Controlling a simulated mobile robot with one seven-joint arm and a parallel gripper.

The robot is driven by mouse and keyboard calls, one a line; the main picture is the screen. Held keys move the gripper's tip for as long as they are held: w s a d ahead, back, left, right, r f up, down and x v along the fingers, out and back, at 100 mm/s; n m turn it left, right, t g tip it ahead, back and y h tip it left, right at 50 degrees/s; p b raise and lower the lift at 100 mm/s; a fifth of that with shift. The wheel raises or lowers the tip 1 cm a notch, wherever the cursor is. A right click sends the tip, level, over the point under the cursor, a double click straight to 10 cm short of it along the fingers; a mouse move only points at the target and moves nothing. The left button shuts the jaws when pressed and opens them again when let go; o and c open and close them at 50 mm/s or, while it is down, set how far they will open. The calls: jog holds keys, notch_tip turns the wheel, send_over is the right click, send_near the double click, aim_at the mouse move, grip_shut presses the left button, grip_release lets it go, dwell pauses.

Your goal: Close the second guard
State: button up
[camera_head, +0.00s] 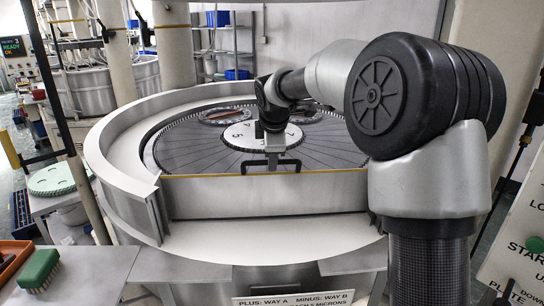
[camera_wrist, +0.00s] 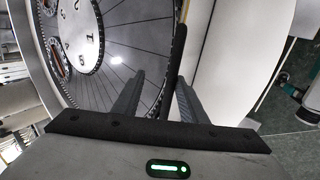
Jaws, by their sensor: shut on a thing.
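A guard panel (camera_head: 225,197) of bare metal with a yellow top edge stands upright across the front of the round lapping machine. A black bar handle (camera_head: 289,162) sits at its top edge. My gripper (camera_head: 272,160) reaches down to this handle from above the plate and is shut on it. In the wrist view the two grey fingers (camera_wrist: 157,95) stand either side of a dark bar (camera_wrist: 179,58), which looks like the handle. The frames do not show which guard counts as the second.
Behind the guard lies the slotted lapping plate (camera_head: 185,155) with a white numbered disc (camera_head: 255,137). A pale rim (camera_head: 125,135) curves round it. A green brush (camera_head: 39,270) lies on a bench at front left. A control panel (camera_head: 520,235) stands at right.

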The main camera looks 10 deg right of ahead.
jog(key=b+v, duration=0.1)
jog(key=v, duration=1.6)
jog(key=shift+d, duration=0.1)
